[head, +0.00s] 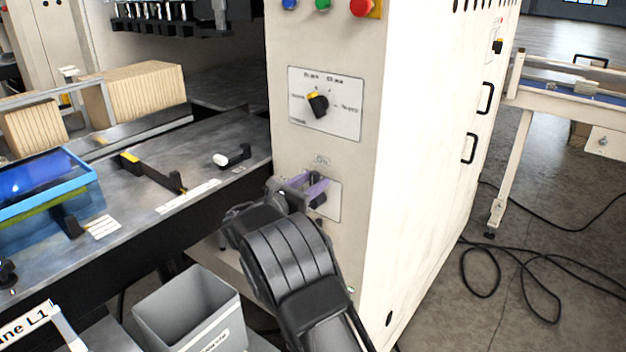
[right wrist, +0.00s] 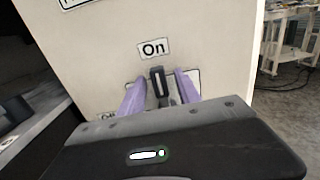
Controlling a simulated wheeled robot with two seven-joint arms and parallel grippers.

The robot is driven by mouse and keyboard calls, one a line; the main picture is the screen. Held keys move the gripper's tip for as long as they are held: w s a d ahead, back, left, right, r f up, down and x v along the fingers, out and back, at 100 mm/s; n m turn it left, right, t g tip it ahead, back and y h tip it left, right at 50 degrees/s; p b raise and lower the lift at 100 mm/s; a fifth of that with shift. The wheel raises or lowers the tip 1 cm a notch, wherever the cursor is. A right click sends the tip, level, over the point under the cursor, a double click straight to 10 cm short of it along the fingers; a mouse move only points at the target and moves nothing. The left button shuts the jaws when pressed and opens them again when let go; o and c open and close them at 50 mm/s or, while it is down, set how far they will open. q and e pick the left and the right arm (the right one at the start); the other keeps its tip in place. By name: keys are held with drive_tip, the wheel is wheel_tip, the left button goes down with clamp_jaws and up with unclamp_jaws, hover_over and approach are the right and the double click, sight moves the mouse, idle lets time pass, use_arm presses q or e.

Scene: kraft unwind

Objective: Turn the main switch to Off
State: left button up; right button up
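The main switch is a dark handle on a pale plate, low on the front of the beige cabinet (head: 385,150). In the right wrist view the switch handle (right wrist: 158,84) stands upright below the label "On" (right wrist: 153,48). My right gripper (head: 306,186) is at the switch. Its two purple fingers (right wrist: 160,92) are apart, one on each side of the handle, with a gap visible at least on the right. The lower part of the plate is hidden behind my gripper. My left gripper is not in view.
Above the switch is a selector knob (head: 318,104) on a white plate, and higher up a red button (head: 361,7). A grey bin (head: 190,308) stands at lower left. A metal bench (head: 150,185) with a blue tray (head: 45,200) lies left. Cables lie on the floor at right.

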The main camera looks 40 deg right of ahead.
drive_tip(key=shift+d, duration=0.15)
drive_tip(key=shift+c, duration=0.2)
clamp_jaws()
idle(1.2)
